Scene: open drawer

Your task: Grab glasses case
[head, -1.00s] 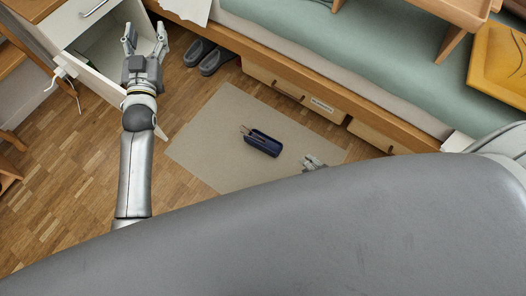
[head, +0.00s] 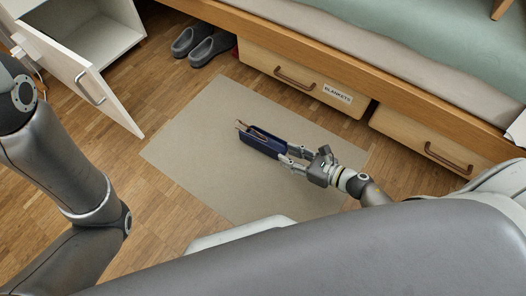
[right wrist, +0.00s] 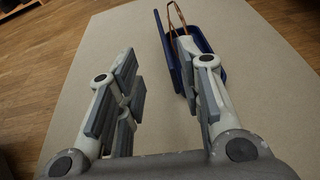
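The dark blue glasses case (head: 262,146) lies open on the beige mat, with thin brown-framed glasses (head: 258,132) sticking up out of it. My right gripper (head: 292,156) is low over the mat at the case's right end. In the right wrist view my right gripper (right wrist: 168,72) has its fingers wide apart with bare mat between them. There the case (right wrist: 203,42) lies ahead, partly hidden behind the right finger. I cannot tell whether that finger touches it. My left arm is at the left of the head view, its gripper out of the picture.
A bed with wooden drawers (head: 300,75) runs behind the mat (head: 205,135); one drawer is labelled BLANKETS. Grey slippers (head: 212,47) stand by the bed. A white cabinet's door (head: 75,75) hangs open at left. The mat around the case is clear.

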